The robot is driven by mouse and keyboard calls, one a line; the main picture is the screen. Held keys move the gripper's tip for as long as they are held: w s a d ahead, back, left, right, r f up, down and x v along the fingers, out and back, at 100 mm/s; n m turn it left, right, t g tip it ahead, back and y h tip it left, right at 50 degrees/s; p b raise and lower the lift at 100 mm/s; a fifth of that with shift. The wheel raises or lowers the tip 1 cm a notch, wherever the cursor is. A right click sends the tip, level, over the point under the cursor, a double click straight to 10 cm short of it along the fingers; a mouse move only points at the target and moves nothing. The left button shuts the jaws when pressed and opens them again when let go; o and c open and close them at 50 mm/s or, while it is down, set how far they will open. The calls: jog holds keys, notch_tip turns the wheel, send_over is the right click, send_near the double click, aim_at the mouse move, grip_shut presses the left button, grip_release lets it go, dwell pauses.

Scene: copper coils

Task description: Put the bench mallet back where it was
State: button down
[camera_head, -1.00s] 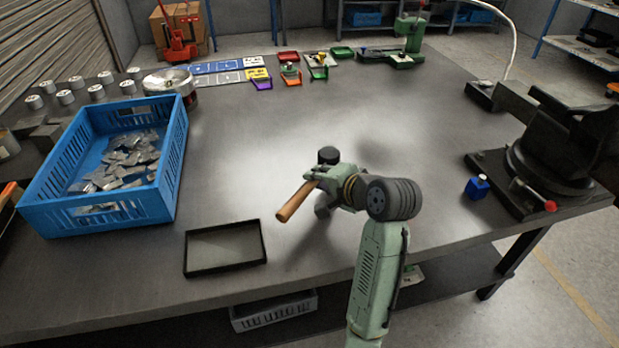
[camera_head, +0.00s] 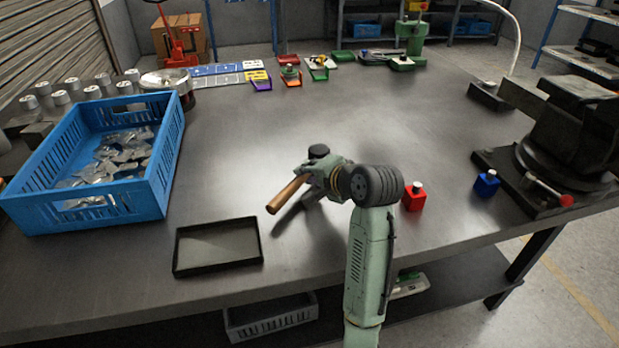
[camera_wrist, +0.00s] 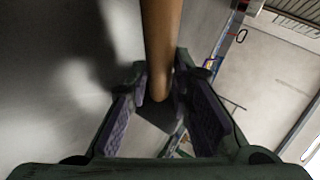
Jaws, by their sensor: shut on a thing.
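The bench mallet (camera_head: 287,194) has a wooden handle and a dark head (camera_head: 318,151). My gripper (camera_head: 318,173) is shut on its handle near the head and holds it above the workbench, the handle end pointing to the lower left in the head view. In the wrist view the wooden handle (camera_wrist: 160,45) runs between the two fingers of my gripper (camera_wrist: 160,100), with the dark head partly hidden beyond them. A shadow on the bench lies just below the mallet.
A black shallow tray (camera_head: 262,262) lies at the front. A blue crate (camera_head: 110,208) of metal parts stands left. A red bottle (camera_head: 413,199), a blue bottle (camera_head: 486,184) and a vise (camera_head: 570,140) are right. The middle of the workbench (camera_head: 350,110) is clear.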

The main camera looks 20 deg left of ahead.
jog(key=shift+f, duration=0.1)
jog(key=c, duration=1.4)
grip_release()
jog(key=shift+c, duration=0.2)
jog(key=shift+d+r, duration=0.1)
jog(key=shift+r, duration=0.1)
jog(key=b+v, duration=0.1)
jog(key=v, duration=1)
jog(key=shift+s+d+r, duration=0.2)
jog(key=shift+s+d, duration=0.05)
jog(key=shift+a, duration=0.1)
